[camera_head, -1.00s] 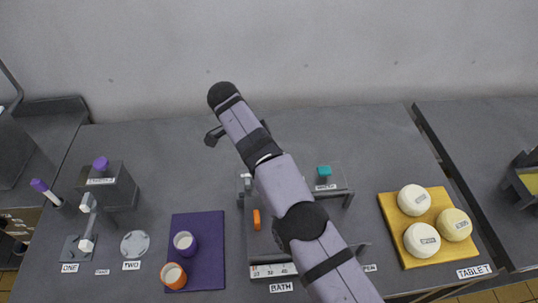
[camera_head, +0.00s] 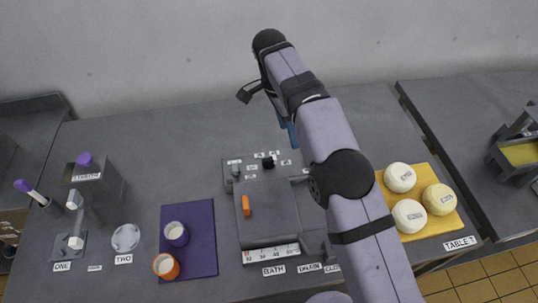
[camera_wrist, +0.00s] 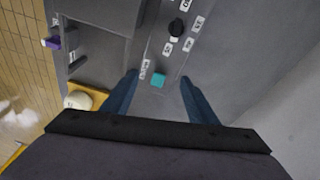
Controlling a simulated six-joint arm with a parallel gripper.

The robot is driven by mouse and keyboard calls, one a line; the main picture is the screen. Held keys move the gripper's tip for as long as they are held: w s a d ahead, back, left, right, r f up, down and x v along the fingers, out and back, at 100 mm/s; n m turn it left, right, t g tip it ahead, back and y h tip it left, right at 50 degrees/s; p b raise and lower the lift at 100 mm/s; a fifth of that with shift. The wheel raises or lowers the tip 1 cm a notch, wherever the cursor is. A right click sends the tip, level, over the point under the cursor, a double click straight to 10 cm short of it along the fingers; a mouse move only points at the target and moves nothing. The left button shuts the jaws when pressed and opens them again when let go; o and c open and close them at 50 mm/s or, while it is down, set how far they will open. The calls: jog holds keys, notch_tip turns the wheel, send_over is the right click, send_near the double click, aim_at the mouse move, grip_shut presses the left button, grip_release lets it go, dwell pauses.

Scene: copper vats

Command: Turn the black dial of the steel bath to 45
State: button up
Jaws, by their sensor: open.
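The steel bath (camera_head: 283,218) is a grey box with an orange piece (camera_head: 246,205) on its top and a number strip (camera_head: 271,254) along its front. The black dial (camera_head: 268,162) stands on the panel behind it, ringed by small white labels. It also shows in the wrist view (camera_wrist: 176,29), beyond my fingertips; its exact setting is too small to read. My gripper (camera_wrist: 160,77) is open and empty, its two blue fingers apart. A teal knob (camera_wrist: 158,81) appears between the fingers in the wrist view; contact cannot be told. My arm hides that knob in the head view.
A yellow mat (camera_head: 437,229) with cream round pieces lies right of my arm. A purple mat (camera_head: 203,240) with a purple cup (camera_head: 176,233) and an orange cup (camera_head: 166,266) lies left of the bath. The table behind the panel at left is clear.

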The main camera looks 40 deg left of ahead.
aim_at(269, 159)
jog(key=s+a+f+n, duration=0.1)
jog(key=n, duration=0.3)
jog(key=s+a+f+n+g+y, duration=0.1)
jog(key=n, duration=0.3)
jog(key=s+a+f+n, duration=0.1)
jog(key=f+n, duration=0.1)
jog(key=n, duration=0.2)
jog(key=shift+s+a+f+n+g+y, duration=0.1)
jog(key=shift+s+a+n+g+y, duration=0.1)
jog(key=shift+s+n+g+y, duration=0.1)
jog(key=n, duration=0.4)
jog(key=shift+w+a+n, duration=0.2)
jog(key=shift+a+n, duration=0.1)
jog(key=shift+f, duration=0.1)
jog(key=shift+f+p, duration=1.25)
jog(key=shift+f, duration=2.35)
jog(key=c, duration=1.1)
jog(key=shift+o, duration=0.2)
